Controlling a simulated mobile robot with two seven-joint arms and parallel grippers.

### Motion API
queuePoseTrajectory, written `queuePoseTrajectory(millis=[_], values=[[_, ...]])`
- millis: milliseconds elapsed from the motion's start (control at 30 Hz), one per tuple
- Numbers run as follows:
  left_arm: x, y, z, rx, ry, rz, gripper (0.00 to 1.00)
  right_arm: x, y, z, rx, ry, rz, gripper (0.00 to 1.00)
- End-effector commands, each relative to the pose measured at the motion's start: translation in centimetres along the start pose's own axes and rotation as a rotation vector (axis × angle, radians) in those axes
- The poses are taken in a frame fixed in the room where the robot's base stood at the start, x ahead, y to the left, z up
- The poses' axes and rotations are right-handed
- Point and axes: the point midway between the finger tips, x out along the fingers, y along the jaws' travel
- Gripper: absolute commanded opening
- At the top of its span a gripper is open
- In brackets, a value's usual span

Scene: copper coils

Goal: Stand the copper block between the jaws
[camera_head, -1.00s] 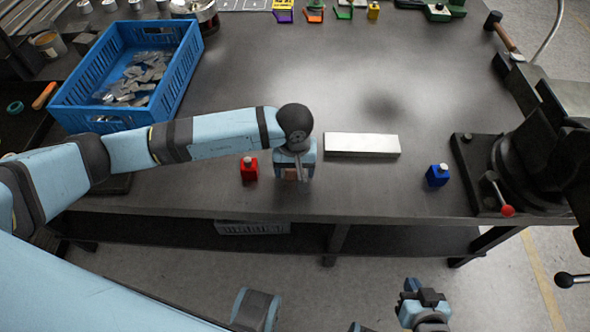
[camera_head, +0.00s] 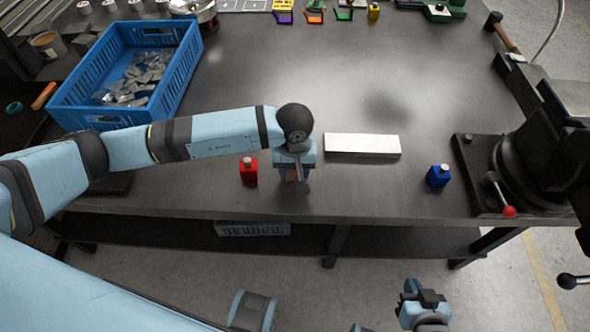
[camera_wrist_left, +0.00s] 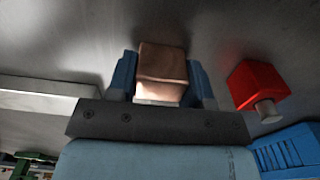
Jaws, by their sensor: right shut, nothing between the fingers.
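The copper block (camera_wrist_left: 162,68) is between the two blue fingers of my left gripper (camera_wrist_left: 162,80) in the left wrist view. The fingers lie against its sides. In the head view my left gripper (camera_head: 291,176) points down at the bench near its front edge, and only a little of the block shows between the fingers. A dark vise (camera_head: 535,160) with a red-knobbed lever stands at the right edge of the bench; its jaws are not clearly seen. My right gripper (camera_head: 421,294) is shut and empty, low in front of the bench.
A blue crate (camera_head: 178,83) holds metal pieces. The bench middle is clear.

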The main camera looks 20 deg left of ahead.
Motion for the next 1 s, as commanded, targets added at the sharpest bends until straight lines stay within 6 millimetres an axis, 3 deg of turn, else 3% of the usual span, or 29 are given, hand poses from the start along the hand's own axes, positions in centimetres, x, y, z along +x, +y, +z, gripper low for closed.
queuePoseTrajectory(millis=[367,1000], values=[[-0.5,0.0,-0.1,0.000,0.002,0.001,0.26,-0.1,0.0,-0.2,0.000,0.000,0.000,0.00],[-4.1,0.0,-0.1,0.000,0.002,0.001,0.26,-1.0,-0.1,-1.4,0.000,0.000,0.001,0.00]])
